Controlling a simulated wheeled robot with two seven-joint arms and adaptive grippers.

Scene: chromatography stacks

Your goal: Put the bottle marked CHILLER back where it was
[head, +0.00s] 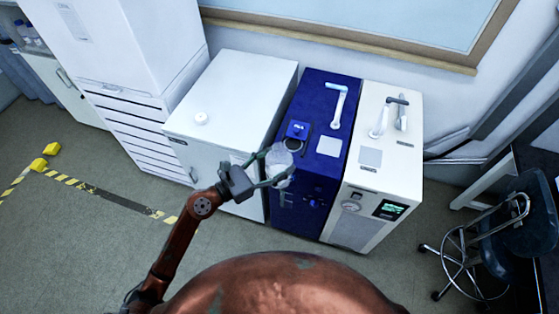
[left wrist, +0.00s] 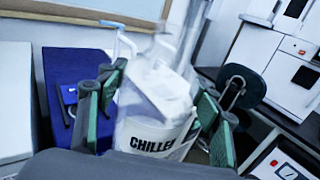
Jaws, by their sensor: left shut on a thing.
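The bottle marked CHILLER (left wrist: 150,138) is clear, with a white label bearing that word, and fills the middle of the left wrist view. In the head view the bottle (head: 279,156) is a small see-through shape in front of the blue unit. My left gripper (head: 276,168) is shut on it, with green-padded fingers on either side, also seen in the left wrist view (left wrist: 155,112). The bottle appears held up at the blue unit's front left top edge; I cannot tell its exact height. My right gripper is not in view.
The blue unit (head: 325,120) has a blue flip lid (head: 297,131) by a dark round opening. A white unit (head: 390,135) stands right of it. A stool (head: 490,240) stands at right.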

